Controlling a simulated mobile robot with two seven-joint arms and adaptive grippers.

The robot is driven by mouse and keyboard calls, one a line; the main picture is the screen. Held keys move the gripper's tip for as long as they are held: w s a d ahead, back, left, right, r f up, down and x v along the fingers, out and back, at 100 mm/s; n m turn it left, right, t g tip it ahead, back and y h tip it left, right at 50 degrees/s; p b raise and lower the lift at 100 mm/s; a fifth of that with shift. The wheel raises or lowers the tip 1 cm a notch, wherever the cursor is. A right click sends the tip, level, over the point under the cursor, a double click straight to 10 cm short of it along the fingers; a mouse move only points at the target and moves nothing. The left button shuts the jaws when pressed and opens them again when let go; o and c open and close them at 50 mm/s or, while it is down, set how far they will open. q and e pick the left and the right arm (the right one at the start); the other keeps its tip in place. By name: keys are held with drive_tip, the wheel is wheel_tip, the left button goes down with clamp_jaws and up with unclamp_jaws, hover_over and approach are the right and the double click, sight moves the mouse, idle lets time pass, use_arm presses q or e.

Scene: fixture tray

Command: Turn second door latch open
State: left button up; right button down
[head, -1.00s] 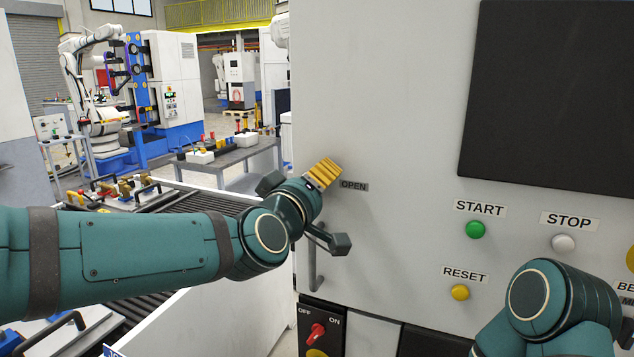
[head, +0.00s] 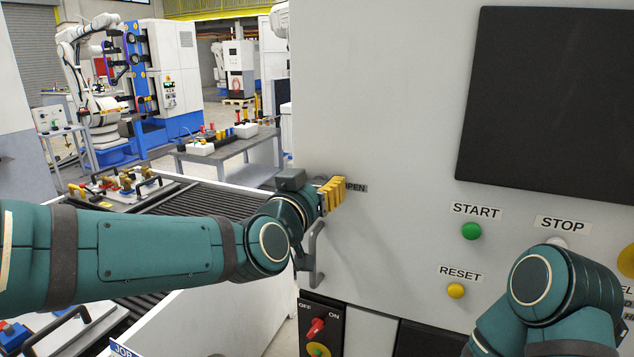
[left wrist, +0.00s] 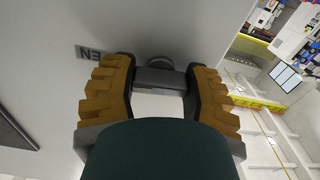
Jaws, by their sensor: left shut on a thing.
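The machine's pale door panel carries an "OPEN" label (head: 355,188), partly covered by my left gripper. My left gripper (head: 332,194) has yellow ridged fingers at the panel's left edge. The left wrist view shows a dark grey latch (left wrist: 160,77) with a round base against the panel, between the two fingers of my left gripper (left wrist: 160,85). The gripper is shut on this latch. In the head view the fingers hide the latch. My right gripper is out of view; only part of my right arm shows at lower right.
A grey bar handle (head: 317,255) is just below my left gripper. Start (head: 471,231), stop and reset (head: 456,291) buttons are to the right. A red on/off switch (head: 317,328) is below. A roller conveyor (head: 215,205) lies behind my left arm.

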use_arm(q)
drive_tip(key=shift+m, duration=0.7)
drive_tip(key=o, duration=1.2)
drive_tip(key=shift+s, duration=0.1)
drive_tip(key=v, duration=1.2)
